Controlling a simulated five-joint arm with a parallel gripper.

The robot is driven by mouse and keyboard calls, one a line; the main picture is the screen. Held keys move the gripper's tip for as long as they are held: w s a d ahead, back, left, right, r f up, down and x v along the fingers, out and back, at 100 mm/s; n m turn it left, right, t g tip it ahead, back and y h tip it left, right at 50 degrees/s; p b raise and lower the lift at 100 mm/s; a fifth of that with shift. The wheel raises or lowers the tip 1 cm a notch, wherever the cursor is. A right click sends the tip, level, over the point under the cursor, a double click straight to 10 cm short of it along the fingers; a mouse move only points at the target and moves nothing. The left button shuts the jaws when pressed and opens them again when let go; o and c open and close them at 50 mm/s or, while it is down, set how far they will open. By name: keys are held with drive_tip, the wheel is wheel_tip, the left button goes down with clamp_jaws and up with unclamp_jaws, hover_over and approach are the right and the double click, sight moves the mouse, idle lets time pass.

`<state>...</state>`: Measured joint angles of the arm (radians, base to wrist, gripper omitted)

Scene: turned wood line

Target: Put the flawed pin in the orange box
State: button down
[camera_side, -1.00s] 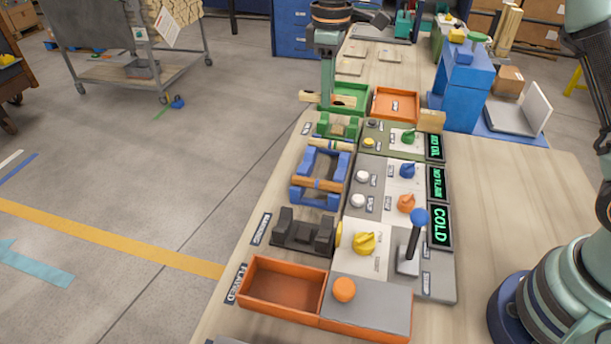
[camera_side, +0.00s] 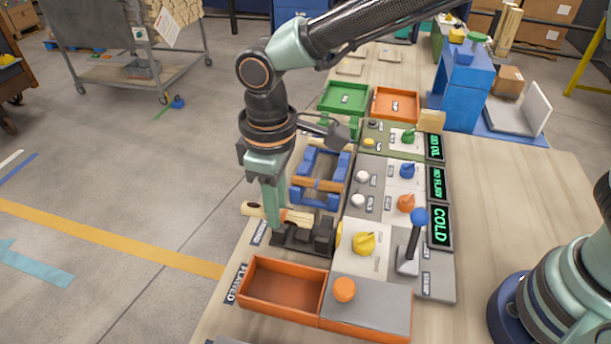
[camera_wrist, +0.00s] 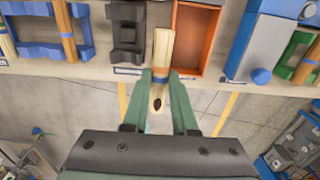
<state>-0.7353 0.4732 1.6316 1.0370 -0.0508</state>
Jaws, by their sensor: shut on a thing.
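My gripper (camera_side: 273,222) is shut on a pale wooden pin (camera_side: 298,217), held level across the jaws above or beside the black cradle (camera_side: 318,238); whether they touch I cannot tell. In the wrist view the pin (camera_wrist: 163,48) lies between my fingertips (camera_wrist: 161,77). It has a blue band and a dark spot near its close end. The orange box (camera_side: 243,290), with a label reading FLAWED, is empty at the front of the bench. It also shows in the wrist view (camera_wrist: 217,40), just right of the pin.
A blue cradle (camera_side: 333,200) holding another pin (camera_side: 316,184) stands behind the black one. A green tray (camera_side: 345,98) and a second orange tray (camera_side: 396,104) lie at the back. A control panel with a blue-topped lever (camera_side: 418,218) is on the right.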

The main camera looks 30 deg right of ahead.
drive_tip(key=shift+s+a+f, duration=0.4)
drive_tip(key=shift+s+f, duration=0.55)
drive_tip(key=shift+f, duration=0.45)
drive_tip(key=shift+s+a+f, duration=0.4)
drive_tip(key=shift+s+f, duration=0.5)
drive_tip(key=shift+f, duration=0.45)
drive_tip(key=shift+s+a+f, duration=0.4)
drive_tip(key=shift+s+f, duration=0.55)
drive_tip(key=shift+f, duration=0.45)
drive_tip(key=c, duration=0.6)
unclamp_jaws()
wheel_tip(320, 180, up, 6)
